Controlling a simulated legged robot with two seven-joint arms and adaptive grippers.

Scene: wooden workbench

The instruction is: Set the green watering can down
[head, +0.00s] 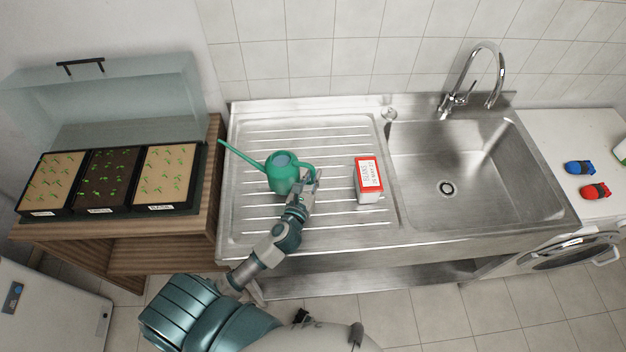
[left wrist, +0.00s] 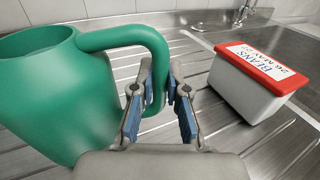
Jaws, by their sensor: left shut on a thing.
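The green watering can (head: 282,178) is upright over the ribbed steel drainboard (head: 255,220), its long spout pointing to the upper left. My left gripper (head: 309,180) is at its handle, on the can's right side. In the left wrist view, the can's body (left wrist: 60,95) fills the left, and the gripper's fingers (left wrist: 160,95) are shut on the lower part of the curved handle. My right gripper is not in view.
A white box with a red lid marked BEANS (head: 368,180) stands right of the can. The sink basin (head: 460,175) and tap (head: 475,80) are farther right. Seedling trays (head: 108,180) stand on a wooden bench at the left. The drainboard's front left is clear.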

